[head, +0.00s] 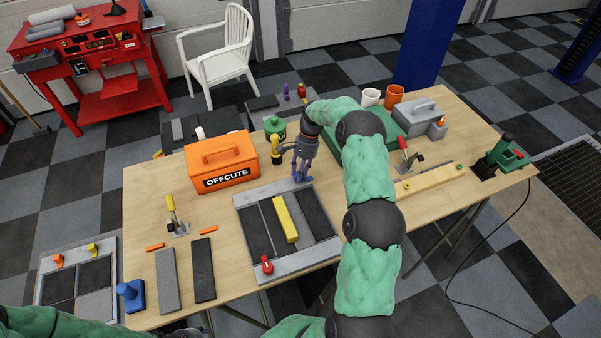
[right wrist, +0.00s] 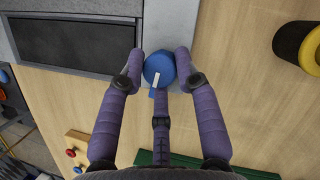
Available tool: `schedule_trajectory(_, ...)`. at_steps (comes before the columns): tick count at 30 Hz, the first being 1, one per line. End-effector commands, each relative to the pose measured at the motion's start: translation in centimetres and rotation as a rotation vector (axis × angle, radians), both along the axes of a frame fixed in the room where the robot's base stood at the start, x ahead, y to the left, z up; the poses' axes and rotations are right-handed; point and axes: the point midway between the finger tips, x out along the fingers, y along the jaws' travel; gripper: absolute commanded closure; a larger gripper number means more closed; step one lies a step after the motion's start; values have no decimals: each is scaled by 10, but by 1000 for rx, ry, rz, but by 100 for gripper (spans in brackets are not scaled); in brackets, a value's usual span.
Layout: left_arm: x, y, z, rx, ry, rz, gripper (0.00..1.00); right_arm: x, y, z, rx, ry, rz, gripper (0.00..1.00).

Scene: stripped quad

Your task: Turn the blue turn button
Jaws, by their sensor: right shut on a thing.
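The blue turn button (right wrist: 158,64), a round knob with a white pointer mark, sits at a corner of the grey-framed panel (head: 249,200) in the right wrist view. My right gripper (right wrist: 158,72) has purple fingers closed around it, one on each side and one at its near edge. In the head view my right gripper (head: 301,177) points down at the panel's far right corner and hides the button. My left gripper is out of view.
A yellow bar (head: 285,219) lies on the panel, with a red knob (head: 267,265) at its near edge. An orange OFFCUTS box (head: 221,160) stands left of my right gripper, and a yellow-black cylinder (right wrist: 300,45) is close by.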

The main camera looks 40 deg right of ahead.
Motion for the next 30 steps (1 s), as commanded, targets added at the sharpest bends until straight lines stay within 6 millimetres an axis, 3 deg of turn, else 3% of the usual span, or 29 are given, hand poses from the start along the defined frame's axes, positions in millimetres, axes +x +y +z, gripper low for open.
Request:
schedule_trajectory(12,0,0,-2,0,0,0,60,6,1,6,-3,-15,159,100)
schedule_trajectory(27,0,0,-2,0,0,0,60,6,1,6,-2,-13,175,100)
schedule_trajectory(28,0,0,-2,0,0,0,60,6,1,6,-2,-13,175,61)
schedule_trajectory(30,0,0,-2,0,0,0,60,5,1,5,-1,-12,175,46)
